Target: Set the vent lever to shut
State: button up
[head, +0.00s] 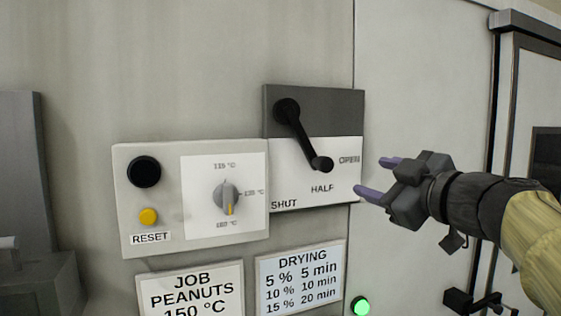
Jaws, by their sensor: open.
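The vent lever (303,136) is a black arm on a grey and white plate (315,101). Its pivot is at the upper left of the plate. The arm slopes down to the right and its knob (321,164) sits just above the word HALF, left of and slightly below OPEN. SHUT is printed at the lower left of the plate. My gripper (379,178) is open and empty, to the right of the plate. Its two purple-grey fingers point left towards the knob and appear apart from it; the depth gap is hard to tell.
Left of the lever is a control box (190,249) with a black button (144,172), a yellow reset button (149,216) and a temperature dial (229,197). Below are a job sign (191,290), a drying sign (301,277) and a green light (360,306).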

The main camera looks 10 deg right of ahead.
aim_at(328, 165)
jog(key=p+x, duration=0.3)
jog(key=x, duration=1.3)
jog(key=shift+a+p, duration=0.15)
jog(key=shift+p, duration=0.15)
grip_shut()
